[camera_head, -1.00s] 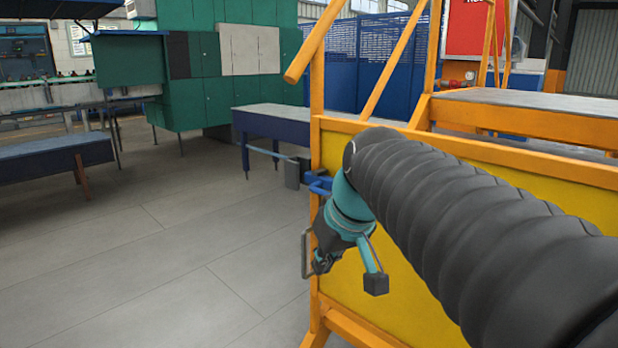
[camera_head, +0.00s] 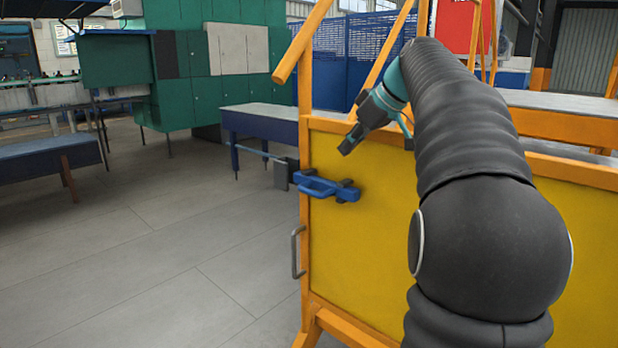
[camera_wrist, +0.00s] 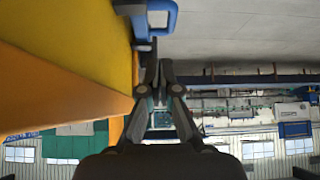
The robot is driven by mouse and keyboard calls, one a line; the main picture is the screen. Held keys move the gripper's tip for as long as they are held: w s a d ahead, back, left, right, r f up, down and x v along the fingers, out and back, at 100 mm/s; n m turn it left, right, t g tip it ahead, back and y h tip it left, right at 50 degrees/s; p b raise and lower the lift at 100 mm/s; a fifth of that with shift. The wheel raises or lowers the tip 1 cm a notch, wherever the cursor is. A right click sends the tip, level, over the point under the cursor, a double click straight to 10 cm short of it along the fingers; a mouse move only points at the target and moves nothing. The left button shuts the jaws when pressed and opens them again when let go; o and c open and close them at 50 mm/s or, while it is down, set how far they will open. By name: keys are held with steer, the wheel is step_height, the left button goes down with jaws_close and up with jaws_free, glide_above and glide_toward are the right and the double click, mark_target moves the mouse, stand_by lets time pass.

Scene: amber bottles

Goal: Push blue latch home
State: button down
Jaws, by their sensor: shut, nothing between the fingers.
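The blue latch (camera_head: 328,188) is mounted on the yellow panel (camera_head: 375,245) near its left edge, with dark brackets and a looped handle. A grey plate (camera_head: 281,173) and a thin rod show just left of it, beyond the orange post. My gripper (camera_head: 346,150) is above and slightly right of the latch, apart from it, pointing down and left. In the wrist view the closed fingers (camera_wrist: 158,68) are in the middle, with part of the blue latch (camera_wrist: 162,18) at the top. My gripper is shut and empty.
An orange frame post (camera_head: 305,120) stands left of the latch. A grey handle (camera_head: 297,252) is on the frame below. A blue-grey table (camera_head: 262,125) stands behind. The grey floor (camera_head: 150,250) to the left is open.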

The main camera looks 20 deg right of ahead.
mark_target(306, 184)
stand_by(0.3)
steer(key=x, duration=1.3)
steer(key=shift+w+a, duration=0.3)
steer(key=shift+w, duration=0.3)
steer(key=shift+a, duration=0.1)
